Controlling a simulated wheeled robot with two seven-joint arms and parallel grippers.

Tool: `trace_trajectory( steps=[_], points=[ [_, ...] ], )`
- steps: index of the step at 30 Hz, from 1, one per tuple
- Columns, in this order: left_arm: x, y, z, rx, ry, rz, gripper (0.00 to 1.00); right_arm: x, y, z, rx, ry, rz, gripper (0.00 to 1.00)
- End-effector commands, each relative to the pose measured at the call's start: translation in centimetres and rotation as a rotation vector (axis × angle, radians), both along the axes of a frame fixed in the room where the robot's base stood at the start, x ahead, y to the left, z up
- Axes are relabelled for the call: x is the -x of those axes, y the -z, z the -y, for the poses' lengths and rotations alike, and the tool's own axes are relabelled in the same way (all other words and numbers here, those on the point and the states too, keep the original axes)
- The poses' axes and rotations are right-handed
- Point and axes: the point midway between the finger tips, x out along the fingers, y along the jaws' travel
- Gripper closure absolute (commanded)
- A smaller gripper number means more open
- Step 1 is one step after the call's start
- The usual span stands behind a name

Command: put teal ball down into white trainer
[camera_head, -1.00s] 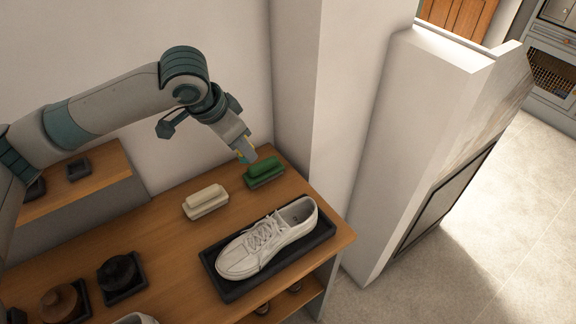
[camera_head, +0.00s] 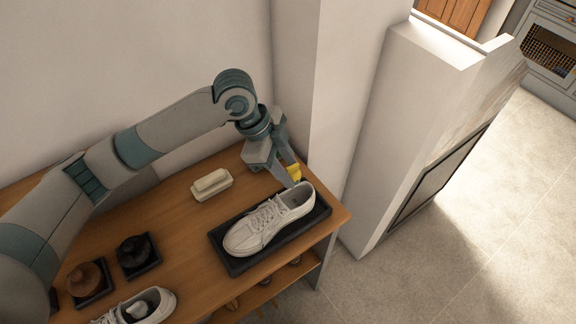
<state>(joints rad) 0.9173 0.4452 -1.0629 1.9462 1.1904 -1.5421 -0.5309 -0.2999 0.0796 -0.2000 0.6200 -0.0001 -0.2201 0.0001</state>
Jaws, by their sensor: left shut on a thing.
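A white laced trainer (camera_head: 256,232) lies on a black tray (camera_head: 232,267) on the wooden bench, its ankle opening toward the upper right. My left gripper (camera_head: 294,179) is at the back of that opening, pointing down, with its fingertips close to the collar. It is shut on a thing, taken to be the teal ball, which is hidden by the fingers. A yellow patch shows at the fingers. I cannot tell whether the fingertips touch the trainer. My right gripper is not in view.
A cream brush (camera_head: 211,185) lies behind the trainer. A black pot (camera_head: 134,252) and a brown pot (camera_head: 84,279) stand on small trays at left. Another pale shoe (camera_head: 158,306) is at the bottom edge. A white wall post (camera_head: 345,110) rises right of the bench.

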Motion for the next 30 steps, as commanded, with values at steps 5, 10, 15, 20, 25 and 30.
trace_trajectory(
  steps=[5, 10, 15, 20, 25, 30],
  points=[
    [0.0, 0.1, 0.0, 0.000, -0.001, 0.001, 0.86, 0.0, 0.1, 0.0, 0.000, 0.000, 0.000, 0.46],
    [0.0, 0.7, 0.0, 0.000, -0.001, 0.001, 0.86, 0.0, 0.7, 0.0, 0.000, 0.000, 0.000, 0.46],
    [0.0, 2.0, 0.0, 0.000, -0.002, 0.000, 0.86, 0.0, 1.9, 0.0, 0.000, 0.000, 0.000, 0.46],
    [0.0, 3.4, 0.0, 0.000, -0.002, 0.000, 0.86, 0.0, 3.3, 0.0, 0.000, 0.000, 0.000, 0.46],
    [0.0, 4.8, 0.0, 0.000, -0.002, 0.000, 0.86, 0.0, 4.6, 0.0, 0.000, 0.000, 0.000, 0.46],
    [0.0, 5.6, 0.0, 0.000, -0.002, 0.000, 0.86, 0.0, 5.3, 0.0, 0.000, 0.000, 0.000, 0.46]
  ],
)
